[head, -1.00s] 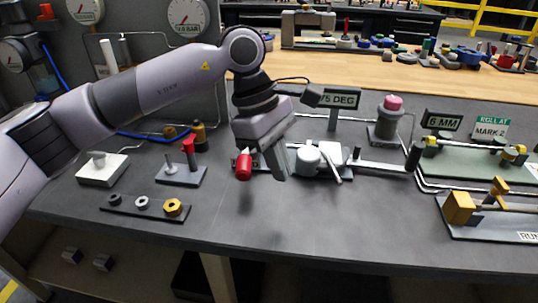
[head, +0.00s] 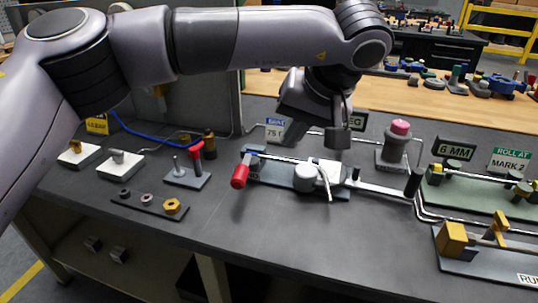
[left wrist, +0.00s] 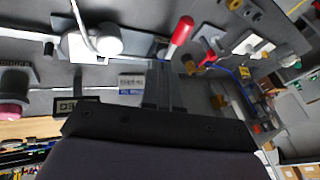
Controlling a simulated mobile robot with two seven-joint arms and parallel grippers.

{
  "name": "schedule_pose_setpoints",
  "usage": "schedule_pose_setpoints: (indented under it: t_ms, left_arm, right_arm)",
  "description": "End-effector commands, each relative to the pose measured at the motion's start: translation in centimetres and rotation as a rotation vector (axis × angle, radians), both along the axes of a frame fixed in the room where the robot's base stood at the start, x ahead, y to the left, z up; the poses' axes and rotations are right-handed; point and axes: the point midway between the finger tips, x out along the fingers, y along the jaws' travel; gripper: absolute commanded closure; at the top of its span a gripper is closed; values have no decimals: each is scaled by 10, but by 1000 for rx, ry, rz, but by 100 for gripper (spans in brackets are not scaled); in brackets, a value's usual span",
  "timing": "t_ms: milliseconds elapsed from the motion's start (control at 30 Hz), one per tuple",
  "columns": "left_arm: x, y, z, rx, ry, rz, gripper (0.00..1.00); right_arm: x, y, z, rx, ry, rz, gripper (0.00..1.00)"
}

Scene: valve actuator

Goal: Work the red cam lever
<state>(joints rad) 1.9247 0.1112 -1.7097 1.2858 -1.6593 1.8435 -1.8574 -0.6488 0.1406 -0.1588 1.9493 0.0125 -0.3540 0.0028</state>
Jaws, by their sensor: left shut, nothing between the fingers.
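A red-handled lever (head: 240,175) sits at the left end of the long valve fixture (head: 277,176), its handle angled toward the table's front. It also shows in the left wrist view (left wrist: 181,34). My left gripper (head: 337,138) is shut and empty, above and behind the fixture's middle, apart from the red handle. Its fingers (left wrist: 163,90) point toward the fixture in the wrist view. My right gripper is not in view.
A pink-topped post (head: 400,127) and a 6 MM sign (head: 456,149) stand to the right. The grey table's front (head: 270,235) is clear.

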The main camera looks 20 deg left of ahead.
Motion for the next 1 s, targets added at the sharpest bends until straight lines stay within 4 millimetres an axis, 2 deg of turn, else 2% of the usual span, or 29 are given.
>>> schedule_pose_setpoints:
  t_ms: [167,500,733,1000]
  left_arm:
    - [7,12,-25,-1,6,4,100]
    - [26,42,-88,-3,6,5,100]
    - [22,68,-97,-4,3,4,100]
    - [21,75,-102,-4,2,2,100]
  right_arm:
    - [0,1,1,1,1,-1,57]
    - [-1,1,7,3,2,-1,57]
    - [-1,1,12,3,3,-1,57]
    - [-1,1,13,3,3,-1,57]
